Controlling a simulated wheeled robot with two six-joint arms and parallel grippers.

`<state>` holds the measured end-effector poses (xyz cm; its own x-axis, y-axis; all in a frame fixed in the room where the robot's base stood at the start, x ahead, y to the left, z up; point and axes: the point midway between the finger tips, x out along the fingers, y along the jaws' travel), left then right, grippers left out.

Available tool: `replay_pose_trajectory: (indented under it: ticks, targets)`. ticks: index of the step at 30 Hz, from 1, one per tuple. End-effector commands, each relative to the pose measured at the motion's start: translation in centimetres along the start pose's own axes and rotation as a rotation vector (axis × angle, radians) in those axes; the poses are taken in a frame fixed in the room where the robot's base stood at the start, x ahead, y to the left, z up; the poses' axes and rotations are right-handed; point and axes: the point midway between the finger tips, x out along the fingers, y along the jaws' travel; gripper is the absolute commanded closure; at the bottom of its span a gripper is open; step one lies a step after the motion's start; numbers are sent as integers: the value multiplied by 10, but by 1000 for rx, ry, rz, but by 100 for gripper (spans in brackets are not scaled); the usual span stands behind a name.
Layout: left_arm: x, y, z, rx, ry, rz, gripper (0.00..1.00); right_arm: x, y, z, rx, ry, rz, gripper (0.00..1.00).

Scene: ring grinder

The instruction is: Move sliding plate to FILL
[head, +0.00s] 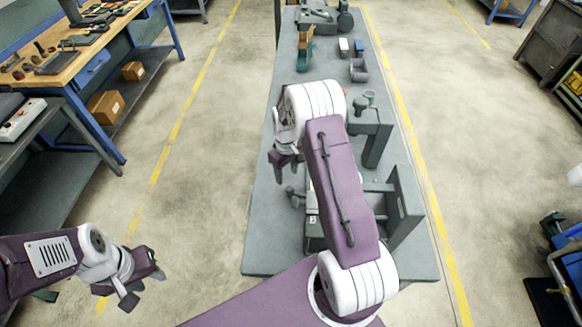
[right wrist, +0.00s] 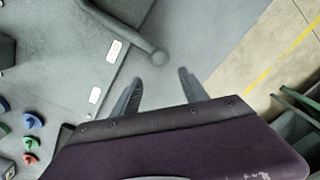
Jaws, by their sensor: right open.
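In the right wrist view a grey rod ends in a round knob (right wrist: 158,58), over a flat grey surface with two white labels (right wrist: 113,50); their lettering is unreadable. I cannot tell which part is the sliding plate or where FILL is marked. My right gripper (right wrist: 159,78) is open, its two fingers apart and empty, with the knob just beyond the fingertips. In the head view my right gripper (head: 284,166) is over the left side of the grey bench, and my right arm hides much of the machine. My left gripper (head: 142,287) is open and empty over the floor, left of the bench.
Blue, green and red knobs (right wrist: 32,122) sit at the lower left of the right wrist view. The grey bench (head: 257,245) carries a grey upright panel (head: 405,205) and several small parts farther back. A wooden-topped workbench (head: 75,52) stands at the left. Open floor lies on both sides.

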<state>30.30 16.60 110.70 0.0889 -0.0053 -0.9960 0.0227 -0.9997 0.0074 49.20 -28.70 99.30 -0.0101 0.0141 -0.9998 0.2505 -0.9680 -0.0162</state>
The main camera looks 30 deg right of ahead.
Motion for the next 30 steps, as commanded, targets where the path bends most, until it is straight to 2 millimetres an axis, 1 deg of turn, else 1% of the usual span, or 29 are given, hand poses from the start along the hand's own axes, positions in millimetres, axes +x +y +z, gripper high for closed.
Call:
replay_pose_trajectory:
  ticks: [1, 4, 8, 11, 18, 21, 25, 30]
  targets:
    - [-9, 0, 0, 0, -1, 0, 64, -8, 5, 4, 12, -5, -2, 48]
    - [-11, 0, 0, 0, -2, 0, 64, -9, 10, 7, 22, -7, -1, 48]
    - [-10, 0, 0, 0, -3, 0, 64, -5, 10, 7, 21, -8, -1, 48]
    - [-15, 0, 0, 0, -2, 0, 64, 7, 10, 8, 20, -11, -2, 48]
    - [-31, 0, -3, 0, -2, 0, 64, 57, 10, 8, 19, -11, -2, 48]
    - [-35, 1, -3, 0, -2, 0, 64, 72, 10, 8, 18, -9, -1, 48]
    - [-36, 1, -3, 0, -2, 0, 64, 82, 10, 8, 18, -8, 0, 48]
    - [-36, 0, -3, 0, -2, 0, 64, 84, 10, 7, 18, -6, 1, 48]
